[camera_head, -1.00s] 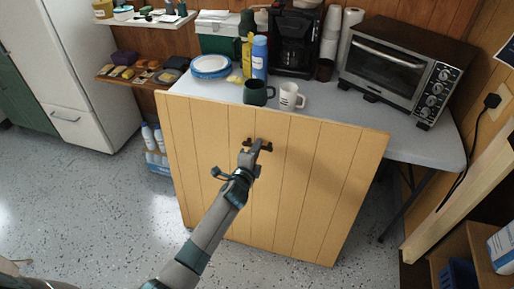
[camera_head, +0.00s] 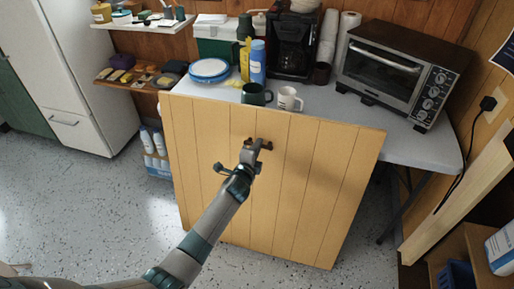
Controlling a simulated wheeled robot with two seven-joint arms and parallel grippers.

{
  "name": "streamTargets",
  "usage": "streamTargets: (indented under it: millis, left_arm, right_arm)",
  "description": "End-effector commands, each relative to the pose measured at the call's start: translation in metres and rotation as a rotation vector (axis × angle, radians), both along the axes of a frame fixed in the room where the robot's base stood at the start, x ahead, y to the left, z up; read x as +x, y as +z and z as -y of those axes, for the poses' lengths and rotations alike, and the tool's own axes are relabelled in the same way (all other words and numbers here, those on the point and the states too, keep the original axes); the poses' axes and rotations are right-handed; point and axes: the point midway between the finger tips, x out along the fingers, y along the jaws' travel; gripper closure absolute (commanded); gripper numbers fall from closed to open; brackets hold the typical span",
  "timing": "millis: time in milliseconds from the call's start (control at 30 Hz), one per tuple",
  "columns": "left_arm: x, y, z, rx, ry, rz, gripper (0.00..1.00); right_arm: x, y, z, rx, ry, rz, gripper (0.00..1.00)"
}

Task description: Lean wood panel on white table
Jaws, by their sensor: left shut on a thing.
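The wood panel (camera_head: 222,190) is a tan board with vertical grooves and a small dark handle near its upper middle. It stands nearly upright against the front of the white table (camera_head: 408,140), with its top edge at about the tabletop's front edge. Whether it touches the table cannot be told. My left gripper (camera_head: 257,146) is shut on the panel's handle, and my arm reaches up to it from the bottom left. The panel hides the table's front edge and most of what is under it. My right gripper is not in view.
On the table stand a dark mug (camera_head: 256,94), a white mug (camera_head: 289,99), blue-rimmed plates (camera_head: 209,69), a coffee maker (camera_head: 293,44) and a toaster oven (camera_head: 395,72). Bottles (camera_head: 154,148) stand on the floor left of the panel. The speckled floor in front is clear.

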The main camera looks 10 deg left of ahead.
Motion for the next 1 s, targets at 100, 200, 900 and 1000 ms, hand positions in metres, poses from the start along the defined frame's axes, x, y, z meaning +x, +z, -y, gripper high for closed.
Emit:
streamTargets:
  millis: [100,200,900,1000]
  left_arm:
    - [0.004,0.005,0.001,-0.001,-0.002,0.005,1.0]
    - [0.005,0.005,0.001,0.0,-0.002,0.004,1.0]
    - [0.004,0.001,0.0,0.0,0.0,-0.003,0.71]
    - [0.001,-0.005,-0.001,0.001,0.002,-0.013,0.71]
  right_arm:
    - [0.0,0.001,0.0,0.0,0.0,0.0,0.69]
    - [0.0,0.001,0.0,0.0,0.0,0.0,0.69]
    - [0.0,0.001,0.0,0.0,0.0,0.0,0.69]
    - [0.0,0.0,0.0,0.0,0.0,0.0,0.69]
